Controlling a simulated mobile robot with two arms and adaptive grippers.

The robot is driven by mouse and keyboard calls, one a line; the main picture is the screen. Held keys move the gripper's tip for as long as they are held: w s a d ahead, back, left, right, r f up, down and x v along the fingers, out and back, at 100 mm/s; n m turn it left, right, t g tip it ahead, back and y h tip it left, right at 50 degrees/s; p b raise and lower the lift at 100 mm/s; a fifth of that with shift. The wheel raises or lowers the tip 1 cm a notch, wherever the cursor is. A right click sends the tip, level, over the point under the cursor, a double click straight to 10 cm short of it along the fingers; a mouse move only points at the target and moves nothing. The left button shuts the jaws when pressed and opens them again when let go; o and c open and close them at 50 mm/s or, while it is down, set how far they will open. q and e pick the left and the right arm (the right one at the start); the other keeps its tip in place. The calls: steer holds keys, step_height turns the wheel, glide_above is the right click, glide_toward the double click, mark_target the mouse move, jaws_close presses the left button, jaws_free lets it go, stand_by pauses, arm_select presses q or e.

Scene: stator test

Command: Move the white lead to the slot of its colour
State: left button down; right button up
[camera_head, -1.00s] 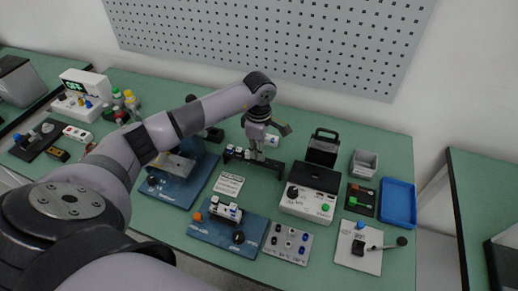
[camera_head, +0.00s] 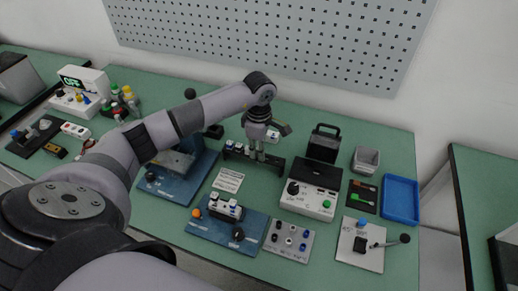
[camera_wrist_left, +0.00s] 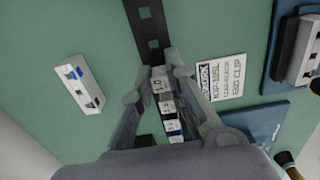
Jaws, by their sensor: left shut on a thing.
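A black slotted rack (camera_head: 273,166) stands on the green bench. Several small white blocks with blue parts (camera_head: 230,145) sit at its left end. My left gripper (camera_head: 257,158) points down over the middle of the rack. In the left wrist view its fingers (camera_wrist_left: 178,88) close on a white block marked 1.0 (camera_wrist_left: 158,85), which I take for the white lead. More labelled blocks, one with blue, stand in line between the fingers. The rack's bare slots (camera_wrist_left: 150,30) run on beyond. Whether the held block is clear of the rack is hidden. My right gripper is not in view.
A white block with blue and black parts (camera_wrist_left: 82,85) lies beside the rack. A printed card (camera_head: 228,180) and blue fixture (camera_head: 200,228) are in front.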

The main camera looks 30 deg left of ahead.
arm_select(q)
steer(key=c, duration=1.5)
jaws_free()
steer(key=shift+r, duration=0.15)
step_height(320, 180, up, 12)
steer(key=shift+f, duration=0.1)
